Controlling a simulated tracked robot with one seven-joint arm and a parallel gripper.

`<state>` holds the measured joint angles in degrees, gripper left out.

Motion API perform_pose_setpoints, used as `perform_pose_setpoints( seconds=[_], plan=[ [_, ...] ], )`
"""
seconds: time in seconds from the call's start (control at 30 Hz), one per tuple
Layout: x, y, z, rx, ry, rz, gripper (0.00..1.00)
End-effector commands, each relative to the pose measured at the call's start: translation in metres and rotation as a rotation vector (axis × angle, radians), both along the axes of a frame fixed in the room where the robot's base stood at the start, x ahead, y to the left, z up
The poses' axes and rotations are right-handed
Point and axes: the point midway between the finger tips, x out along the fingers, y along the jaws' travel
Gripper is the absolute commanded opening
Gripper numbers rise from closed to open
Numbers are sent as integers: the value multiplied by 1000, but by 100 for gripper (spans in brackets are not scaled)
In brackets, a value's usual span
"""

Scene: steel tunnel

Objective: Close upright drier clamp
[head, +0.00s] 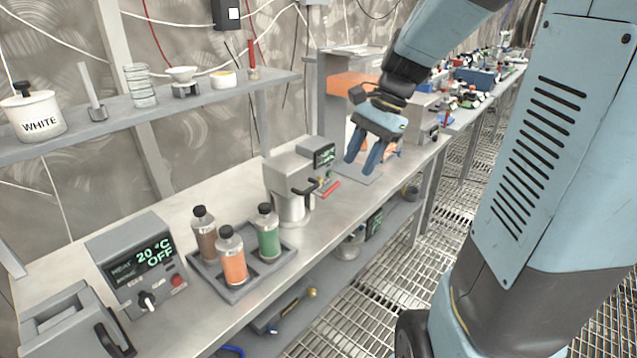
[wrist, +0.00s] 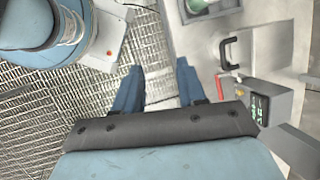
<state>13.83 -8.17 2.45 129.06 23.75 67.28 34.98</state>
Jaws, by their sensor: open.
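No part is labelled as the drier clamp, so I cannot tell for sure which one it is. A grey upright unit (head: 287,172) with a small green display stands on the bench in the head view. A black handle (head: 305,188) and a metal cup (head: 292,210) are at its front, and a red lever (head: 329,188) is beside it. My gripper (head: 361,168) points down just right of this unit, open and empty. In the wrist view my gripper (wrist: 158,67) has its fingers apart, with a black handle (wrist: 228,53) and a red lever (wrist: 222,88) to their right.
A tray (head: 206,276) with three bottles and a heater box (head: 140,262) stand nearer on the bench. A wall shelf (head: 150,122) holds a white pot and glassware. An orange-topped unit (head: 350,84) stands behind my gripper. Grated floor (head: 375,285) runs along the bench's right.

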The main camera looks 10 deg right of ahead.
Motion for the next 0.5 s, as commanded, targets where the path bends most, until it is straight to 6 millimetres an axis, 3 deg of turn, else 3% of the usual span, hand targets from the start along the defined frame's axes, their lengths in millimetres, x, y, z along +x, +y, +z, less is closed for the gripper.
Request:
perform_pose_setpoints(
  seconds=[0.5],
  plan=[
    [96, -27, -70, 343, 536, -560, 40]
  ],
)
